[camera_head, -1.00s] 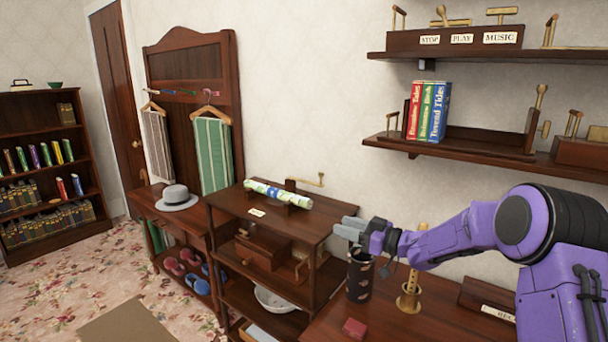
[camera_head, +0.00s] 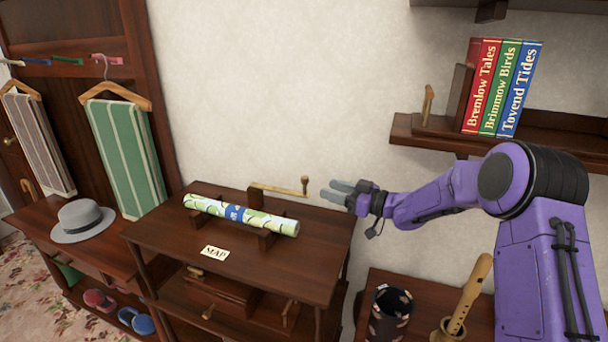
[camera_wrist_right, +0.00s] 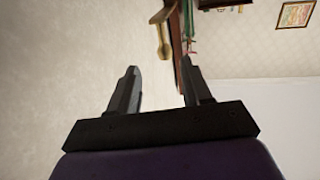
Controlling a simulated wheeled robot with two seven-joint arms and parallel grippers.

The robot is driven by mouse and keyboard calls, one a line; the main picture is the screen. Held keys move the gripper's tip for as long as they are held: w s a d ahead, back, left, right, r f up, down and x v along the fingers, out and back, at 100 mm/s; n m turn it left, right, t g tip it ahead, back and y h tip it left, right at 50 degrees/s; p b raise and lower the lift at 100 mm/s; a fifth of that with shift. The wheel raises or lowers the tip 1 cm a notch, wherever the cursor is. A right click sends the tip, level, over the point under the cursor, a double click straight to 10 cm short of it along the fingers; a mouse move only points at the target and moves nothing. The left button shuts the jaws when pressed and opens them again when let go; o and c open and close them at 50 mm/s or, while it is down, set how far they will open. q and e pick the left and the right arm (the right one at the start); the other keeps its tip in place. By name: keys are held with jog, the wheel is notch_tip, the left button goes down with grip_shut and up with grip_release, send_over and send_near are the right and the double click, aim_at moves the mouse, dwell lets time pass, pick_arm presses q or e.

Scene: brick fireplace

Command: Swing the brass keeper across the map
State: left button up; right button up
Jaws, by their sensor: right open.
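The rolled map (camera_head: 240,214), white and green with a blue band, lies in dark wooden cradles on the shelf unit's top (camera_head: 300,262). The brass keeper (camera_head: 280,191) is a bar with an upright knob at its right end, on a wooden post behind the map. It points right and does not lie across the map. My right gripper (camera_head: 328,190) is open and empty, just right of the knob and apart from it. In the right wrist view, the brass knob (camera_wrist_right: 164,50) shows beyond the open fingers (camera_wrist_right: 160,85). My left gripper is not in view.
A MAP label (camera_head: 214,253) lies at the front of the top. A dark patterned cup (camera_head: 390,312) and a flute in a brass holder (camera_head: 447,328) stand below my right arm. A wall shelf with books (camera_head: 502,88) is above. A grey hat (camera_head: 83,220) sits at left.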

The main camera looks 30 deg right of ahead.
aim_at(308, 182)
jog(key=w+a+p, duration=0.1)
jog(key=w+a+r, duration=0.1)
jog(key=shift+a+r+p, duration=0.25)
jog(key=shift+a+p, duration=0.05)
jog(key=shift+p, duration=0.05)
jog(key=x, duration=0.2)
jog(key=p+x, duration=0.1)
jog(key=x, duration=0.1)
jog(key=f+x, duration=0.1)
jog(key=x, duration=0.1)
jog(key=shift+w+d, duration=0.3)
jog(key=shift+d, duration=0.05)
jog(key=shift+s+a+r, duration=0.1)
jog(key=shift+s+r, duration=0.1)
jog(key=shift+s, duration=0.05)
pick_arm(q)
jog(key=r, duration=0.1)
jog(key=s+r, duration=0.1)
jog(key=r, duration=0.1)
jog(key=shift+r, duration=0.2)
pick_arm(e)
jog(key=shift+f, duration=0.1)
grip_shut()
